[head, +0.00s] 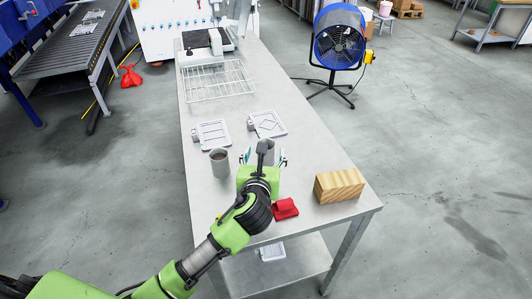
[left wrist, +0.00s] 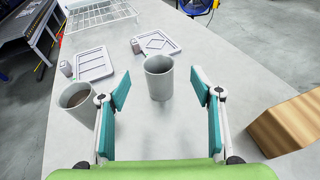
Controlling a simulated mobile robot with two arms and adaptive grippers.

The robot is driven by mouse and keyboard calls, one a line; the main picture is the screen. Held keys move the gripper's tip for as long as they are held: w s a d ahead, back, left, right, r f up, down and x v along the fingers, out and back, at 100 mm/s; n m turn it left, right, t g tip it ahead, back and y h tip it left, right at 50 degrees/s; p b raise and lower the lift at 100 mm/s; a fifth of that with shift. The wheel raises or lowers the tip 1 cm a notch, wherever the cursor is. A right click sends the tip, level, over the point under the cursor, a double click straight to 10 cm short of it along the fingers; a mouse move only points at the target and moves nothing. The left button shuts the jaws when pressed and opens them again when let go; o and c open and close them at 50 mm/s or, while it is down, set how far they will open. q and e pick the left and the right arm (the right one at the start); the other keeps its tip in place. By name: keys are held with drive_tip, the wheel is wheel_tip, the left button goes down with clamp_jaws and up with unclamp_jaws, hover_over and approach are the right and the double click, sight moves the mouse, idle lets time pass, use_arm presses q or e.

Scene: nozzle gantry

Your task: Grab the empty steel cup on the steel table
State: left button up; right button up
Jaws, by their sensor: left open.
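The empty steel cup (head: 265,146) stands upright on the steel table (head: 305,148). In the left wrist view the cup (left wrist: 159,80) shows a bare grey inside. My left gripper (head: 265,158) is open, and its teal fingers (left wrist: 160,88) stand on either side of the cup, with a visible gap on each side. In the head view the gripper hides the cup's lower part. A second steel cup (head: 219,161) with brown contents stands to the left; it also shows in the left wrist view (left wrist: 75,102), just outside the left finger. My right gripper is not in view.
Two flat grey frames (head: 211,134) (head: 267,124) lie beyond the cups, with a wire rack (head: 217,82) farther back. A wooden block (head: 339,185) and a red cloth (head: 285,209) lie near the table's front. A blue fan (head: 339,40) stands on the floor.

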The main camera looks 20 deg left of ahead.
sight(267, 141)
use_arm(q)
drive_tip(key=x, duration=0.4)
drive_tip(key=shift+w+a+f, duration=0.1)
drive_tip(key=shift+w+f, duration=0.05)
drive_tip(key=x, duration=0.3)
drive_tip(key=shift+w+f+p, duration=0.1)
drive_tip(key=shift+f+p, duration=0.2)
drive_tip(key=shift+w+a+f, duration=0.1)
drive_tip(key=shift+w, duration=0.15)
drive_tip(key=c, duration=1.3)
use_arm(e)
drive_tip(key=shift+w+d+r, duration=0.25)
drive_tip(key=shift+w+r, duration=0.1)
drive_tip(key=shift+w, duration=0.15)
